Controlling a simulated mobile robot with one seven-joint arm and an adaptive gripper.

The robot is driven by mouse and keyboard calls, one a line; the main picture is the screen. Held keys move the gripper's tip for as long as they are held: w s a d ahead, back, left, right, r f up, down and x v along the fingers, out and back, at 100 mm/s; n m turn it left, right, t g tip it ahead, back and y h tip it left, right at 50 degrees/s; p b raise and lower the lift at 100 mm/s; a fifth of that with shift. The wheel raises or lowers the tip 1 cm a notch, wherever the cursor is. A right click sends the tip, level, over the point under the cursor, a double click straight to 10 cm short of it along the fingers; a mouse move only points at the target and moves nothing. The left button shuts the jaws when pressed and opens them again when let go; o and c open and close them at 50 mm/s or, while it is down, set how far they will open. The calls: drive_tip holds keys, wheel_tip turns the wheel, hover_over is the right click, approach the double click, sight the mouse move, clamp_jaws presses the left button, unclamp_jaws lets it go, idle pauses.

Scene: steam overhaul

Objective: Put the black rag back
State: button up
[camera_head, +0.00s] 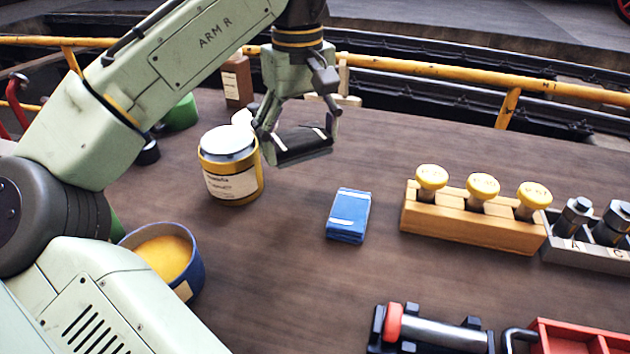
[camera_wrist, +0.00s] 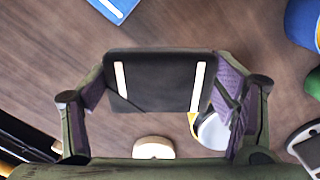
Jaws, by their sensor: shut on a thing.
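The black rag (camera_head: 302,143) is a flat, folded dark pad with light strips. My gripper (camera_head: 298,135) is shut on it and holds it above the table, just right of the yellow tin. In the wrist view the rag (camera_wrist: 158,82) sits between the two fingers of my gripper (camera_wrist: 160,85), with a white strip near each side. A blue folded rag (camera_head: 348,215) lies on the table to the right and nearer; its corner also shows at the top of the wrist view (camera_wrist: 115,8).
A yellow tin with a grey lid (camera_head: 232,180) stands close left of my gripper. A blue tub with yellow contents (camera_head: 165,255) is at front left. A wooden block with yellow-topped stamps (camera_head: 470,222) stands right. A yellow rail (camera_head: 430,68) runs behind. Table between blue rag and block is clear.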

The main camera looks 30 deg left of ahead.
hover_over(302, 201)
wheel_tip(302, 201, down, 5)
drive_tip(key=shift+f, duration=0.2)
drive_tip(key=shift+f+p, duration=0.35)
drive_tip(key=shift+f, duration=1.7)
drive_tip(key=shift+f, duration=0.1)
drive_tip(key=shift+f, duration=0.15)
drive_tip(key=o, duration=1)
drive_tip(key=shift+o, duration=0.2)
wheel_tip(302, 201, up, 12)
drive_tip(key=shift+r, duration=0.25)
